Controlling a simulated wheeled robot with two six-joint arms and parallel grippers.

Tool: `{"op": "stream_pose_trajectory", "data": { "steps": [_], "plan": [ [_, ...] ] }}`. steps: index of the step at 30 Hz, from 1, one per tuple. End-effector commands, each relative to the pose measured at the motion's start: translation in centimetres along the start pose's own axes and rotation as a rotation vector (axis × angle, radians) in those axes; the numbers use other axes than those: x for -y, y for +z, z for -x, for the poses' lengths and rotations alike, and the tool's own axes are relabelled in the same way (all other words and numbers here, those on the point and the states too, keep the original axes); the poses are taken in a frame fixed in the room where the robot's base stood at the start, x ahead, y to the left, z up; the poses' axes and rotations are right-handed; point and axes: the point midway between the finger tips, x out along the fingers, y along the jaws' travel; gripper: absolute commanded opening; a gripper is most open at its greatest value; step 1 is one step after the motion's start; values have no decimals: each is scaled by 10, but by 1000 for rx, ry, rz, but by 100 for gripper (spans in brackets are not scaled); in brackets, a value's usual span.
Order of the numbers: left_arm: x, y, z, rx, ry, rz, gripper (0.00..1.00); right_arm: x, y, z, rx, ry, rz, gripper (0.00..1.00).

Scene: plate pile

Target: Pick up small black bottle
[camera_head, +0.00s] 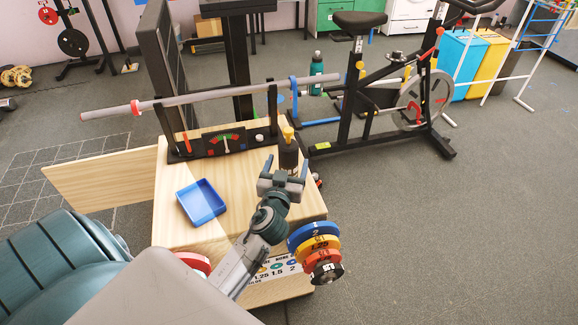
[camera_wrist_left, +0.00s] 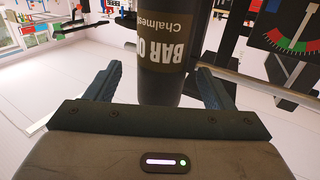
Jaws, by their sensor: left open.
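The small black bottle (camera_head: 289,155) stands upright with a yellow top near the back right corner of the wooden table. My left gripper (camera_head: 286,168) is just in front of it, open, its fingers pointing toward it. In the left wrist view the bottle (camera_wrist_left: 172,80), with its label upside down, fills the space between the two spread fingers of my left gripper (camera_wrist_left: 158,85). A gap shows on the left side; the right finger is closer to it. I cannot tell whether it touches. My right gripper is not in view.
A blue tray (camera_head: 202,202) sits on the wooden table (camera_head: 172,237). A rack with a gauge (camera_head: 225,140) carries a long bar (camera_head: 210,95) behind. Coloured weight plates (camera_head: 315,245) hang at the table's right side. An exercise bike (camera_head: 380,95) stands behind right; floor to the right is clear.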

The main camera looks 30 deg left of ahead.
Motion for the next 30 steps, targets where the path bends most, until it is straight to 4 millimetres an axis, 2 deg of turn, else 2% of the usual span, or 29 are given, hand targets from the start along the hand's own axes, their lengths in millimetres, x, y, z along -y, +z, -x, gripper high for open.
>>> {"op": "stream_pose_trajectory", "data": {
  "steps": [4, 10, 19, 20, 28, 29, 30],
  "plan": [
    [2, 2, -19, 0, -1, -2, 76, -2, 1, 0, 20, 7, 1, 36],
    [2, 4, -46, 0, 0, 0, 76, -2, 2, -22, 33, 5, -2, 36],
    [2, 6, -51, 1, 0, 1, 76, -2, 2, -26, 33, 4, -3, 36],
    [2, 6, -51, 1, 0, 1, 72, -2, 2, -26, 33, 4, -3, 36],
    [2, 6, -51, 1, 0, 0, 19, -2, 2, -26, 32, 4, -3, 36],
    [2, 6, -51, 1, 0, 0, 14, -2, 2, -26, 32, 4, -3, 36],
    [2, 5, -51, -1, 1, 1, 14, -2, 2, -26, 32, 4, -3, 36]
  ]
}}
